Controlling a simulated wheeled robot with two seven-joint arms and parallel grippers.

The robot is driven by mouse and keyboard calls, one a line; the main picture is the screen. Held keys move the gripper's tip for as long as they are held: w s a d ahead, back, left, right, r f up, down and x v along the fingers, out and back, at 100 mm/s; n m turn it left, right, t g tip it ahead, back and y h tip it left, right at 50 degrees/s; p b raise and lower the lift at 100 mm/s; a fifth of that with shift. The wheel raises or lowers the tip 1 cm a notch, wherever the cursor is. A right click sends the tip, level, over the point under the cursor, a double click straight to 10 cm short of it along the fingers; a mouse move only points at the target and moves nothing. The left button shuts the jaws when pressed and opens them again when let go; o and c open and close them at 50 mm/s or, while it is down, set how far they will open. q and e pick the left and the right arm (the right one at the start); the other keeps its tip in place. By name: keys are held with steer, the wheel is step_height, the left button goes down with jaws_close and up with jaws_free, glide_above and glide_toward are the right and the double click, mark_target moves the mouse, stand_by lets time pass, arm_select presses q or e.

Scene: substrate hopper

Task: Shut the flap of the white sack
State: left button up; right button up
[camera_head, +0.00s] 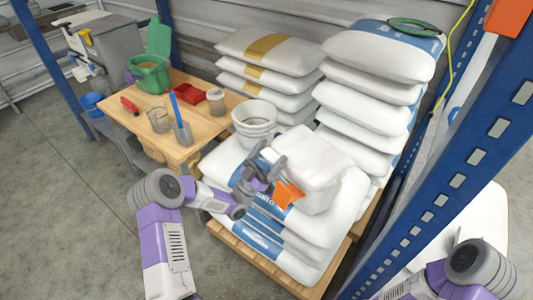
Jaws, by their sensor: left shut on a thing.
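The white sack (322,178) stands boxy and upright on the stack of large white bags, right of my left gripper. Its top looks pale and smooth, and I cannot make out the flap's outline clearly. My left gripper (268,174) is at the sack's left side, shut on its flap edge; the fingers partly hide the hold. An orange piece (289,194) shows just below the fingers, against the sack's front left.
A white bucket (254,122) stands close behind my left gripper. Piled bags (270,52) and a taller pile (372,92) rise behind. A wooden table (213,131) with pots and tools is at left. A blue rack post (437,180) stands at right.

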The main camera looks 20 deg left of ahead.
arm_select(q)
steer(key=shift+f, duration=0.15)
steer(key=o, duration=1.2)
steer(key=shift+d, duration=0.1)
steer(key=shift+o, duration=0.2)
steer(key=v, duration=0.7)
steer(key=shift+f+p, duration=0.2)
steer(key=shift+p, duration=0.2)
steer(key=shift+s, duration=0.15)
